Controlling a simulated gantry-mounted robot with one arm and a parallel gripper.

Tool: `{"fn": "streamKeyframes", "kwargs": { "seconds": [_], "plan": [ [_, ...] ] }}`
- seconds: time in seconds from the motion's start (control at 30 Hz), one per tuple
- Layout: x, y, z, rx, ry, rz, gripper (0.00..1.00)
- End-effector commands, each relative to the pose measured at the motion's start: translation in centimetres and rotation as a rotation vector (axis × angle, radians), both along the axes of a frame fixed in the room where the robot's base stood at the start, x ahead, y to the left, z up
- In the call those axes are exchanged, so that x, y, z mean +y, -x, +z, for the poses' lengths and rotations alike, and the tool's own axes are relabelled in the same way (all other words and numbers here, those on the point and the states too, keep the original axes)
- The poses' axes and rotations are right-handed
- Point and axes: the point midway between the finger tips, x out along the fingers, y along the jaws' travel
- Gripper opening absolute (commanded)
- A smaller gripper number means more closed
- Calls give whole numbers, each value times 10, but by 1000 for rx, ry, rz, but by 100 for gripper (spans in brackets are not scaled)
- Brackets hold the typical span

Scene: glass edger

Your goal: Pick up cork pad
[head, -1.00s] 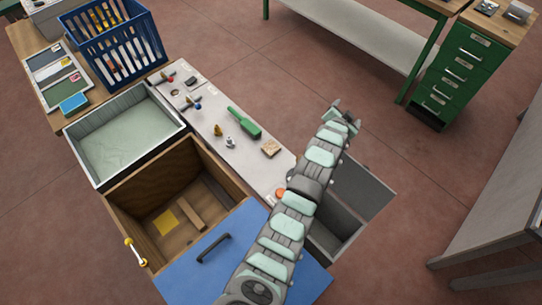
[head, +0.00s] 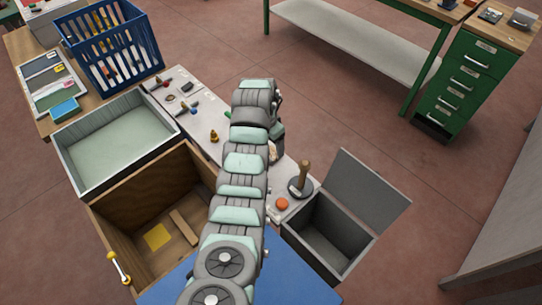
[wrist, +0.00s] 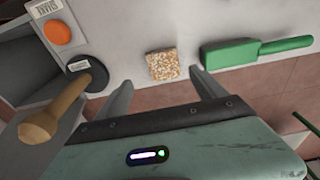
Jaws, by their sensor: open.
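The cork pad (wrist: 162,66) is a small tan speckled block on the pale work surface, seen in the wrist view. My gripper (wrist: 160,77) is open, one finger to the left and one to the right of the pad's near side. The pad lies around and just beyond the line of the fingertips, and nothing is held. The height gap between fingertips and pad cannot be told. In the head view my arm hides most of the gripper, and only a sliver of the pad (head: 273,152) shows beside it.
In the wrist view a green brush-like tool (wrist: 256,51) lies close right of the pad. Left are a wooden-handled tool on a black round base (wrist: 83,76) and an orange button (wrist: 58,32). The head view shows an open grey bin (head: 328,238) and wooden box (head: 140,180).

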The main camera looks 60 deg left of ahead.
Motion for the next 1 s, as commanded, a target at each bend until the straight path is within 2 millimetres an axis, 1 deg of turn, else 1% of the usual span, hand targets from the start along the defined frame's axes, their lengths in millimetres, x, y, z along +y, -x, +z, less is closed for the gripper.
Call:
{"fn": "streamKeyframes", "kwargs": {
  "seconds": [0.03,0.27,0.6,0.8,1.0],
  "plan": [
    [0,0,-7,1,1,1,80],
    [3,-2,-22,0,0,2,80],
    [8,-5,-55,0,0,1,80],
    [9,-5,-65,-1,-2,1,80],
    [9,-6,-66,-1,-3,0,80]
  ]
}}
